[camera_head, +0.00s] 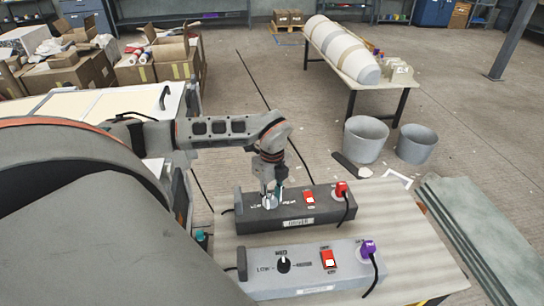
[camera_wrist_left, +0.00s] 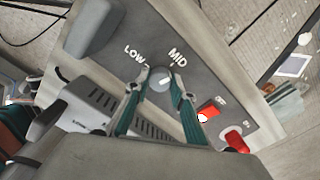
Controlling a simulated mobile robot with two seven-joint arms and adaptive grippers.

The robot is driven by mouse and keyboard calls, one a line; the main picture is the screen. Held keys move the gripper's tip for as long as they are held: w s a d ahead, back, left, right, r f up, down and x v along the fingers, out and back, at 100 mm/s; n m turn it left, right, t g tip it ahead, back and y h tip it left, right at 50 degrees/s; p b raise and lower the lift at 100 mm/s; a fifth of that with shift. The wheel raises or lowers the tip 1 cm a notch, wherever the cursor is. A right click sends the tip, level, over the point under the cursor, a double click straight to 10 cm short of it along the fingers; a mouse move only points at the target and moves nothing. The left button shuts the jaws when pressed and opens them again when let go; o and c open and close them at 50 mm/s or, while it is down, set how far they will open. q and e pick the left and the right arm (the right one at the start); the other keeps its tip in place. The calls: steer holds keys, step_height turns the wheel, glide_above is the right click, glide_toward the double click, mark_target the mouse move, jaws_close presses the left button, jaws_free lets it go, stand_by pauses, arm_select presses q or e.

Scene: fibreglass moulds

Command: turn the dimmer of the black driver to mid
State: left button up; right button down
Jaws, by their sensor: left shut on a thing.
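The black driver (camera_head: 290,222) is a long dark box on the table, with a "DRIVER" label on its front. My left gripper (camera_head: 270,194) reaches down onto its left part. In the left wrist view, the grey dimmer knob (camera_wrist_left: 160,80) sits between the fingertips of my left gripper (camera_wrist_left: 160,88), which are shut on it. The words LOW and MID are printed beside the knob. A pale mark shows on the knob, but I cannot tell exactly where it points. The red switch (camera_head: 309,198) and red plug (camera_head: 341,189) are to the right. My right gripper is out of view.
A lighter grey box (camera_head: 310,282) with a black knob (camera_head: 284,264), a red switch and a purple plug (camera_head: 368,248) stands in front of the driver on the table (camera_head: 400,225). Two grey buckets (camera_head: 363,140) stand on the floor behind. Grey sheets (camera_head: 480,240) lie at right.

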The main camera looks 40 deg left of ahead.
mark_target(272, 199)
arm_select(q)
steer(key=shift+n, duration=1.7)
steer(key=o, duration=1.1)
steer(key=shift+w+r, duration=0.1)
steer(key=shift+r, duration=0.4)
step_height(272, 199, up, 11)
